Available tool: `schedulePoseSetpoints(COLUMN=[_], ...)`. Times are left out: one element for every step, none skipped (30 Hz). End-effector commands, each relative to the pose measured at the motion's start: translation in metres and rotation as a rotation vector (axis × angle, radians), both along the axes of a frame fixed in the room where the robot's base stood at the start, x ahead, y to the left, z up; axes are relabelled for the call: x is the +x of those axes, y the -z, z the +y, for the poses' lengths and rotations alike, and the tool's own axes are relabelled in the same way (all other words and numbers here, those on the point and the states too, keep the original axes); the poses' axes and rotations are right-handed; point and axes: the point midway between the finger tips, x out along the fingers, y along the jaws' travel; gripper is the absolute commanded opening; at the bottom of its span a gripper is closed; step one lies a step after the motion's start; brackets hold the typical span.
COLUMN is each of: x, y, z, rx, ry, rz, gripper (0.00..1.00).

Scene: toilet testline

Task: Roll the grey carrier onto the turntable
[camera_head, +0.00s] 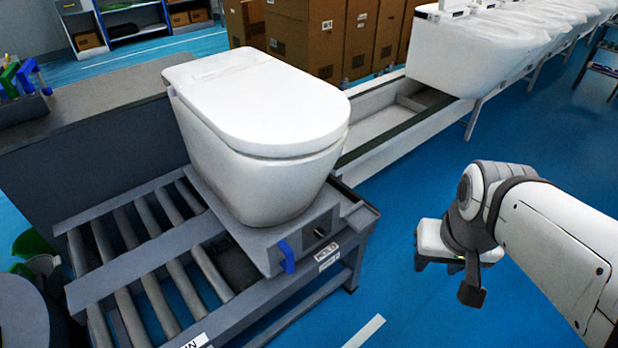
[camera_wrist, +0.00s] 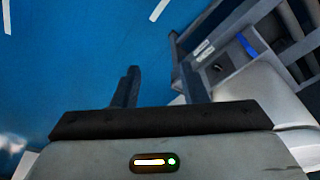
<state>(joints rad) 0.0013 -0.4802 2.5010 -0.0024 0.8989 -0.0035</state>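The grey carrier (camera_head: 285,245) sits on the roller frame, with a white toilet (camera_head: 262,130) on top and a blue handle (camera_head: 287,257) on its front face. The handle also shows in the wrist view (camera_wrist: 247,46). Rollers (camera_head: 140,250) lie to the left of the carrier. A labelled frame edge (camera_head: 335,262) runs along its right. I cannot tell which part is the turntable. My gripper (camera_head: 472,288) hangs over the floor, right of the carrier and apart from it. In the wrist view its fingers (camera_wrist: 160,88) are spread with nothing between them.
A pale conveyor track (camera_head: 385,135) runs behind the carrier toward a row of white toilets (camera_head: 490,50). Cardboard boxes (camera_head: 320,35) stand at the back. A grey bench (camera_head: 90,120) is at the left. The blue floor (camera_head: 420,300) between the frame and my arm is clear.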

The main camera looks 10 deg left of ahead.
Motion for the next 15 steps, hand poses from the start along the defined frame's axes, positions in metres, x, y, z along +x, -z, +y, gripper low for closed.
schedulePoseSetpoints(x=[0.0,0.0,0.0,0.0,0.001,0.003,0.007,0.011,0.02,0.028,0.038,0.054,0.067,0.08,0.099], y=[0.0,0.0,0.0,0.0,0.001,0.004,0.007,0.012,0.02,0.028,0.037,0.05,0.061,0.073,0.089], z=[0.0,0.0,0.0,0.0,0.0,0.0,-0.001,-0.001,-0.003,-0.003,-0.004,-0.004,-0.004,-0.003,-0.001], rx=[0.0,0.0,0.0,0.0,-0.001,-0.004,-0.009,-0.014,-0.027,-0.037,-0.049,-0.067,-0.082,-0.094,-0.11], ry=[0.0,0.0,0.0,0.0,-0.001,-0.004,-0.007,-0.013,-0.023,-0.034,-0.049,-0.073,-0.097,-0.122,-0.161], rz=[0.0,0.0,0.0,0.0,-0.001,-0.005,-0.012,-0.022,-0.04,-0.058,-0.08,-0.116,-0.146,-0.178,-0.225], gripper=[0.39,0.39,0.39,0.39,0.39,0.39,0.39,0.39,0.39,0.39,0.39,0.39,0.39,0.39,0.39])
